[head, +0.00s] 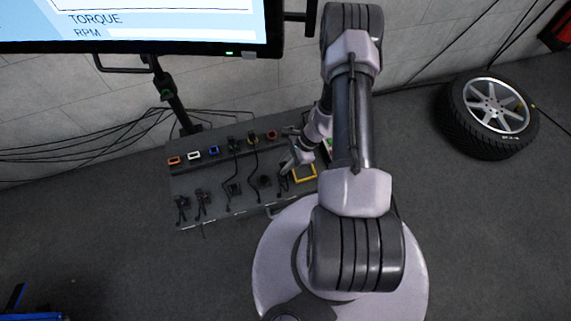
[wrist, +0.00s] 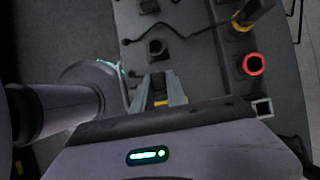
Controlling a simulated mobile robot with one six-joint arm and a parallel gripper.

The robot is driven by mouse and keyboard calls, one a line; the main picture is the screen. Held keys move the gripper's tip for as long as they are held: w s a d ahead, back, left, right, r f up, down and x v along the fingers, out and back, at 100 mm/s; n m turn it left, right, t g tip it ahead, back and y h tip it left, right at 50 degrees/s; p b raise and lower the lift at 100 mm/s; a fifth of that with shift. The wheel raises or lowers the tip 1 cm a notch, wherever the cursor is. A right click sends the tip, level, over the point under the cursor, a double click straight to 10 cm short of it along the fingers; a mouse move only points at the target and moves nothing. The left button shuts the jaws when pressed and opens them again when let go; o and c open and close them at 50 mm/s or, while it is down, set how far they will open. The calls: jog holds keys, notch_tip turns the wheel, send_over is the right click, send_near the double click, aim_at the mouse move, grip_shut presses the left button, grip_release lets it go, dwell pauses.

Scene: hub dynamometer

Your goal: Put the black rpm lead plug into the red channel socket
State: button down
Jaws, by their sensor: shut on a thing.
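The red channel socket (head: 271,135) is at the right end of the row of coloured sockets on the grey bench. In the wrist view its red ring (wrist: 253,64) looks empty, up and right of my gripper. My gripper (wrist: 160,84) is shut on a dark thing between its fingers, which looks like the black rpm lead plug (wrist: 159,92). The fingers hide most of it, and a yellow patch shows near it. In the head view my gripper (head: 290,165) is over the bench's right part, in front of and right of the red socket.
Orange (head: 174,160), white (head: 194,155) and blue (head: 214,150) sockets line the bench's back left. A yellow socket (wrist: 242,27) beside the red one holds a black plug. Several leads rest along the front.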

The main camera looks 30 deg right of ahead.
jog(key=shift+r+p, duration=1.4)
jog(key=shift+r, duration=0.9)
jog(key=shift+w, duration=0.1)
jog(key=w+d+b, duration=0.4)
jog(key=w, duration=1)
jog(key=shift+w+b, duration=0.3)
jog(key=shift+w, duration=0.1)
jog(key=shift+d, duration=0.1)
jog(key=shift+d+f+b, duration=0.1)
jog(key=shift+f+b, duration=0.4)
